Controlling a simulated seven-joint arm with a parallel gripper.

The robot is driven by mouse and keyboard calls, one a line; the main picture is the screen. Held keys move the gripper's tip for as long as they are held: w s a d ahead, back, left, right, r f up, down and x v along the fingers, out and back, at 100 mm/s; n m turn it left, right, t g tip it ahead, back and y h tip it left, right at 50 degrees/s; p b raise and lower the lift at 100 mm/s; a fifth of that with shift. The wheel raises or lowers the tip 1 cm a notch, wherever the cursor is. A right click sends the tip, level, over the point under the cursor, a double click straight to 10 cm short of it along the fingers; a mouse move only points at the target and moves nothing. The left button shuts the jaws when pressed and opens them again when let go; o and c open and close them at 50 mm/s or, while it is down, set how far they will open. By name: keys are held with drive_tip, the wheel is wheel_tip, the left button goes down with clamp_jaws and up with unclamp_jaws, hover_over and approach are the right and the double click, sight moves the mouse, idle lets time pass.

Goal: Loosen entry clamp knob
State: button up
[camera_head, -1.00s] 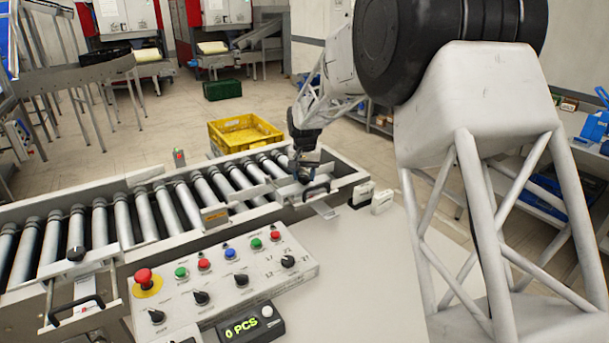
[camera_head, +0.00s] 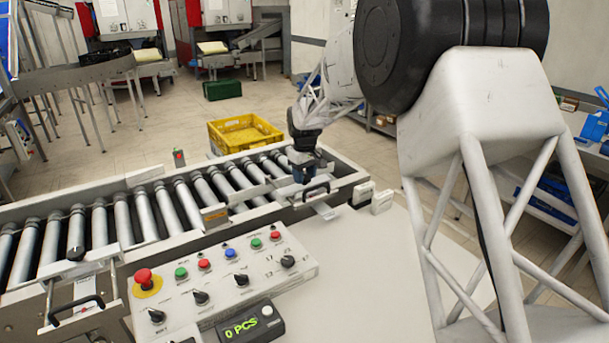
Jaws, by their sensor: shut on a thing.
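My gripper (camera_head: 302,172) points down at the right end of the roller conveyor (camera_head: 340,186), over the clamp there. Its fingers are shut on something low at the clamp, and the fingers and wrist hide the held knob. A black handle (camera_head: 317,190) on a light metal plate stands just right of and below the fingers. A similar clamp at the left end of the conveyor has a dark round knob (camera_head: 75,254) on top and a black handle (camera_head: 76,309) below.
The grey tabletop (camera_head: 400,260) at right is mostly clear.

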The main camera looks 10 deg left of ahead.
sight(305, 177)
drive_tip(key=shift+n, duration=0.3)
drive_tip(key=o, duration=0.9)
drive_tip(key=shift+r, duration=0.15)
drive_tip(key=shift+r, duration=3.8)
drive_tip(key=shift+d, duration=0.1)
